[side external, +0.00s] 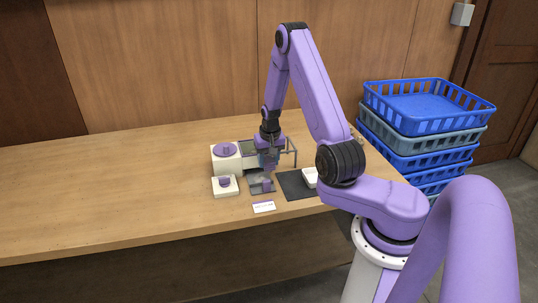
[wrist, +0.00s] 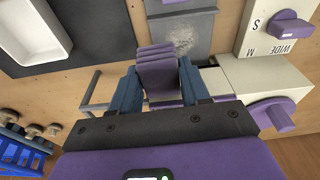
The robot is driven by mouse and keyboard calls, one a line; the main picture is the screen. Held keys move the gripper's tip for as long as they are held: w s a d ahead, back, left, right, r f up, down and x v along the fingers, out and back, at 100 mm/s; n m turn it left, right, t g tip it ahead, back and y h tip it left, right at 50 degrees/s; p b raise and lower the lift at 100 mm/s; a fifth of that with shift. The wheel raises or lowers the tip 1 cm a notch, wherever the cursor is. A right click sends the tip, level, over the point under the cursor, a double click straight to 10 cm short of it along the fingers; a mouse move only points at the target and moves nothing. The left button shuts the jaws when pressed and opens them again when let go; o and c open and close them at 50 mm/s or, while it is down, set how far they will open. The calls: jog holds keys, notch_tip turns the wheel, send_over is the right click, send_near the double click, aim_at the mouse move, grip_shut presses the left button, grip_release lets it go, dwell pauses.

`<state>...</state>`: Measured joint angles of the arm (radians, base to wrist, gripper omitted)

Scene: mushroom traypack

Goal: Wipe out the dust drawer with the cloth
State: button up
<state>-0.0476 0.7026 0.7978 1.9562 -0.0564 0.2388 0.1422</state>
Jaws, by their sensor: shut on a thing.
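My gripper (side external: 267,164) points down over the back part of the grey dust drawer (side external: 256,184). In the wrist view its two blue fingers (wrist: 158,84) are shut on the cloth (wrist: 157,57), a purple folded pad with several layers. The fingers and cloth hide the drawer's near end.
A white machine (side external: 226,162) with a purple knob stands left of the gripper, a small dial box (side external: 225,192) in front. A dark mat (side external: 292,188) with a white tray (side external: 309,175) lies right. A label card (side external: 264,207) lies in front. Stacked blue crates (side external: 425,127) stand right.

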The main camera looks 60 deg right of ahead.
aim_at(268, 170)
jog(key=shift+f, duration=2)
jog(key=shift+w+a+f, duration=0.4)
jog(key=shift+a+f, duration=0.05)
jog(key=shift+c, duration=0.4)
jog(key=shift+w+a+f, duration=0.1)
jog(key=shift+w+a, duration=1.8)
jog(key=shift+a, duration=0.05)
jog(key=shift+s+d, duration=2.3)
jog(key=shift+d, duration=0.1)
jog(key=shift+r, duration=4.1)
jog(key=shift+s, duration=0.1)
